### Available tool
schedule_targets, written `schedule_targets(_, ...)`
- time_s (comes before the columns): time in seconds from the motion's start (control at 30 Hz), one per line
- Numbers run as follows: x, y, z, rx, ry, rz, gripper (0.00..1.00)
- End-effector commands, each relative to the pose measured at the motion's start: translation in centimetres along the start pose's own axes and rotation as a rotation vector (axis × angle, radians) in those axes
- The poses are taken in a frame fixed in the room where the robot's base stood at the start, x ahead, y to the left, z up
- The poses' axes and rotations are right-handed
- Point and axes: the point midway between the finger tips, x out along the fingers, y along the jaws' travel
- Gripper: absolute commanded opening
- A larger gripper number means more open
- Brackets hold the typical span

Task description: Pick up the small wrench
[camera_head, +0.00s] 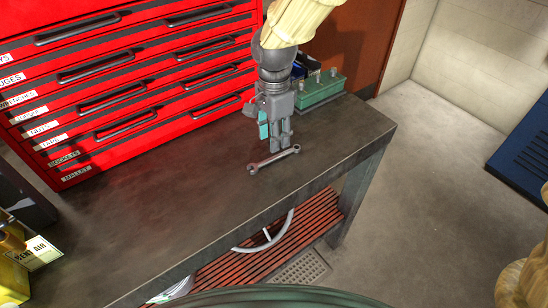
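The small wrench (263,163) is a grey wrench lying flat near the front edge of the dark workbench, slanting from lower left to upper right. My gripper (278,144) points down at it, with its fingertips just behind or above the handle in the picture. Both ends of the wrench show. I cannot tell whether the fingertips touch it, or how far apart the fingers are.
A red drawer cabinet (118,68) stands at the back left of the workbench (130,222). A green block with metal pegs (322,88) stands just behind my gripper. A yellow box with a tag (38,254) is at the left. The bench middle is clear.

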Motion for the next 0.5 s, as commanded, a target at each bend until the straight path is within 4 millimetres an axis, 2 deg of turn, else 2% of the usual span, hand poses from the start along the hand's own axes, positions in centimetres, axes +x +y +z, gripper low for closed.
schedule_targets(0.1,1.3,0.0,0.0,0.000,0.000,0.001,0.37)
schedule_targets(0.5,3.6,-0.1,-0.2,0.002,-0.001,0.002,0.37)
